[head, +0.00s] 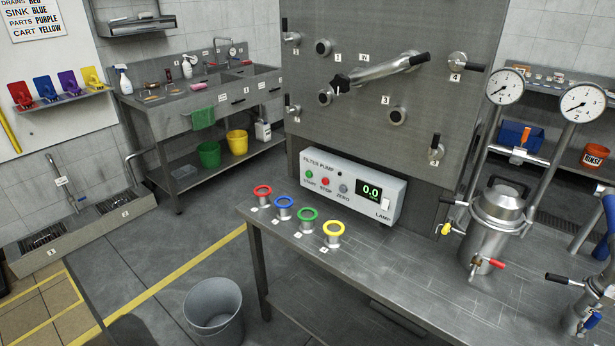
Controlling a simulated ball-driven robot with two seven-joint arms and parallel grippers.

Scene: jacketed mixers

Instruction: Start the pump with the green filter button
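The filter pump box (352,190) is a pale grey control panel at the back of the steel workbench, against the tall steel panel. Its green START button (309,174) is at the left end, with nothing in front of it. The red STOP button (325,181) is just to its right, then a grey ZERO button (344,189). The dark display (369,191) reads 0.0 in green. A white LAMP switch (386,205) is at the right end. Neither of my grippers shows in the head view.
Red (262,191), blue (284,203), green (308,215) and yellow (333,229) ringed fittings stand on the bench in front of the box. A steel mixer vessel (496,215) with gauges stands to the right. A grey bucket (213,305) is on the floor.

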